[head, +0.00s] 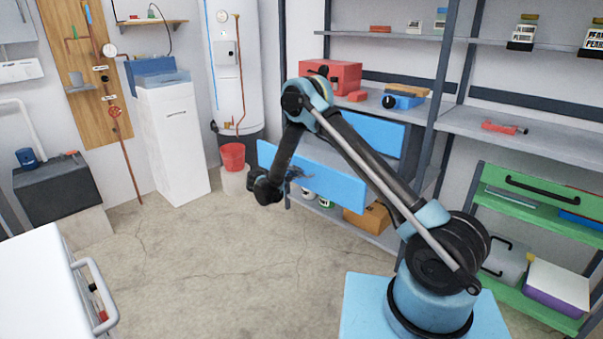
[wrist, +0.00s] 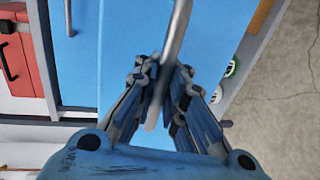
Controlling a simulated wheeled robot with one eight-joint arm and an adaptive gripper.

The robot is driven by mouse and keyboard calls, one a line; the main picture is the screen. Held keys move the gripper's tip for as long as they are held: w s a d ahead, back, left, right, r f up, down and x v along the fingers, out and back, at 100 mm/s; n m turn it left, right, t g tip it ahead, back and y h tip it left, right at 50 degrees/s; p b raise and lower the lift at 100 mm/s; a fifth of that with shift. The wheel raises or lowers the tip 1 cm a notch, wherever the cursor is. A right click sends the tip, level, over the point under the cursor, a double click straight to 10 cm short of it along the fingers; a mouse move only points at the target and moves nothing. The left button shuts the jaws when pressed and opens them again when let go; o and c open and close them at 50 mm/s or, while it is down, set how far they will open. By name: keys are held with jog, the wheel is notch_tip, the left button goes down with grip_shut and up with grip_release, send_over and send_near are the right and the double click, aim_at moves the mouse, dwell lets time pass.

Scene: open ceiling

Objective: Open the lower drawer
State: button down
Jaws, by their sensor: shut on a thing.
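The lower drawer (head: 335,186) has a plain blue front and stands out from the shelf unit, well forward of the upper blue drawer (head: 370,128). My gripper (head: 297,173) is at the lower drawer's front, and my arm partly covers that front. In the wrist view my gripper (wrist: 163,82) has its fingers closed around a grey bar handle (wrist: 179,25), which runs slightly tilted between them. A blue panel (wrist: 115,40) lies behind the handle. The drawer's inside is mostly hidden from the head view.
A red toolbox (head: 340,76) stands on the shelf above the drawers. A cardboard box (head: 371,217) and containers sit on the shelf below. A red bucket (head: 232,157) stands left of the drawer. The concrete floor (head: 220,260) in front is clear.

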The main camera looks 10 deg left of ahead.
dwell(0.3)
jog(key=c, duration=1.9)
grip_release()
jog(key=shift+c, duration=0.2)
jog(key=v, duration=1.2)
jog(key=shift+f, duration=0.1)
